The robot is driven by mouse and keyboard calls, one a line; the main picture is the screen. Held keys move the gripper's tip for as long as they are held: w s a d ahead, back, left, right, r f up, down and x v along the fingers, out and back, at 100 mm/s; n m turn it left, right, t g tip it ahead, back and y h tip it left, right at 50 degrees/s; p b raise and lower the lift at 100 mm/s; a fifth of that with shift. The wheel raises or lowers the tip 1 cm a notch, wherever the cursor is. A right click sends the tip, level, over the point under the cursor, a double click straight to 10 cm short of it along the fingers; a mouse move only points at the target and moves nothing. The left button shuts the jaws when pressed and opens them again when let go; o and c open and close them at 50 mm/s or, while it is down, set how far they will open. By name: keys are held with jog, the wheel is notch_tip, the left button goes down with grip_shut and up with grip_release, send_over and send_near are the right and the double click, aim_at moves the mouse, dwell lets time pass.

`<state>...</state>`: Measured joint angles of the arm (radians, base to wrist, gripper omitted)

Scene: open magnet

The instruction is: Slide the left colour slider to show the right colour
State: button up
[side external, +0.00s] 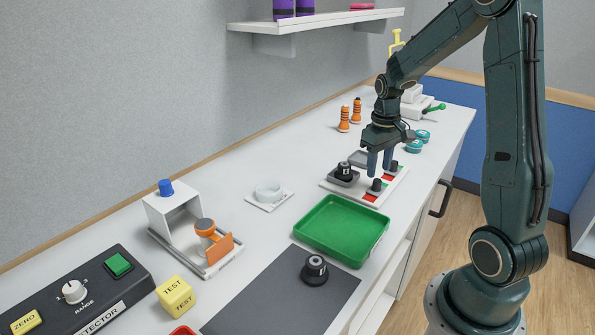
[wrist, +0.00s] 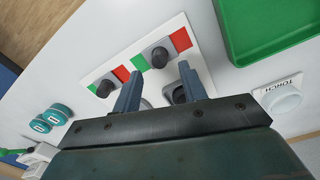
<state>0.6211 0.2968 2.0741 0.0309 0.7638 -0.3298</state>
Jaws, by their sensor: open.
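A white slider panel (side external: 340,192) carries two sliders with dark knobs and red and green patches. The nearer knob (side external: 376,185) has red at its near side and a little green at its far side; it also shows in the wrist view (wrist: 160,57), on a grey slide between green and red. The farther knob (side external: 393,166) shows in the wrist view (wrist: 105,88), also between red and green. My gripper (side external: 380,167) is open and points down above the panel. In the wrist view its fingertips (wrist: 160,68) lie either side of the nearer knob; contact cannot be told.
A dark knobbed piece (side external: 344,171) in a grey holder stands beside the sliders, close to one finger in the wrist view. A green tray (side external: 342,225) lies in front. Teal round tins (side external: 414,146) and orange bottles (side external: 344,119) stand behind.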

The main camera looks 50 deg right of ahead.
aim_at(377, 180)
jog(key=shift+f, duration=2.05)
grip_shut()
